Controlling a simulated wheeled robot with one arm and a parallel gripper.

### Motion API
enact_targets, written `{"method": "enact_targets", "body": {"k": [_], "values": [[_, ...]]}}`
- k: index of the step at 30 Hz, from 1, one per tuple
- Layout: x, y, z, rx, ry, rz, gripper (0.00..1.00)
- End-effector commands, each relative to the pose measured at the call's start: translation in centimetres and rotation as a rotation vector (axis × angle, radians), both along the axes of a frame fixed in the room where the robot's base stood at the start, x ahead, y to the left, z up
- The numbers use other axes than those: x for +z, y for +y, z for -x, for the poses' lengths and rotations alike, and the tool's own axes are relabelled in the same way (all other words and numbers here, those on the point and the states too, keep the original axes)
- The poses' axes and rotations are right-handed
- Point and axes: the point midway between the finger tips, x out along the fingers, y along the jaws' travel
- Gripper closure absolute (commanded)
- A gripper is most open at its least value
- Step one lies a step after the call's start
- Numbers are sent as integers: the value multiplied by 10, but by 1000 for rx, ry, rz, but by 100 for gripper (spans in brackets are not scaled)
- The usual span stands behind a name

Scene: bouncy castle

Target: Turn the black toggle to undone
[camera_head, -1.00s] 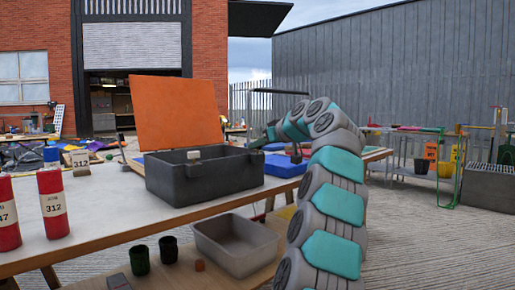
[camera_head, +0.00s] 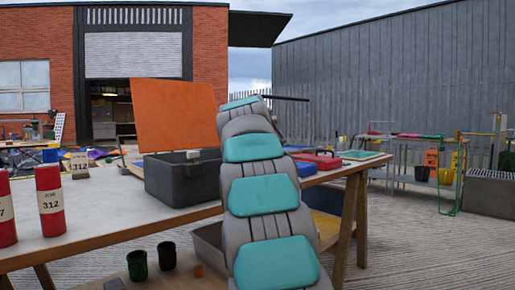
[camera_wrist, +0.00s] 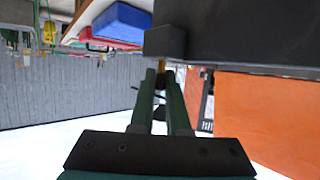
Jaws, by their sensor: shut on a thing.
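A dark box (camera_head: 180,182) with its orange lid (camera_head: 172,110) standing raised is on the table in the head view. In the wrist view, where things appear upside down, the dark box (camera_wrist: 260,35) fills the top right and the orange lid (camera_wrist: 265,115) hangs at the right. My gripper (camera_wrist: 164,72) has its fingers close together, their tips at a dark block (camera_wrist: 165,42) on the box's side. This block appears to be the black toggle; the tips partly hide their contact. My arm hides the gripper in the head view.
The long table (camera_head: 110,208) carries red cylinders (camera_head: 50,200) at the left. A blue item (camera_head: 305,168) and a red case (camera_head: 318,160) lie right of the box. A grey tub (camera_head: 208,243) and two dark cups (camera_head: 166,255) sit on the lower shelf.

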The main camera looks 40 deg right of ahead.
Motion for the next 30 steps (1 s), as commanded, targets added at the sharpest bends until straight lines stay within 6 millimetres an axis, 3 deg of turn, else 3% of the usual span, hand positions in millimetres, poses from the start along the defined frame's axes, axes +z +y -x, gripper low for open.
{"method": "enact_targets", "body": {"k": [15,30], "values": [[5,0,-2,-462,-1,-2,100],[1,0,-1,-680,1,-5,100]]}}
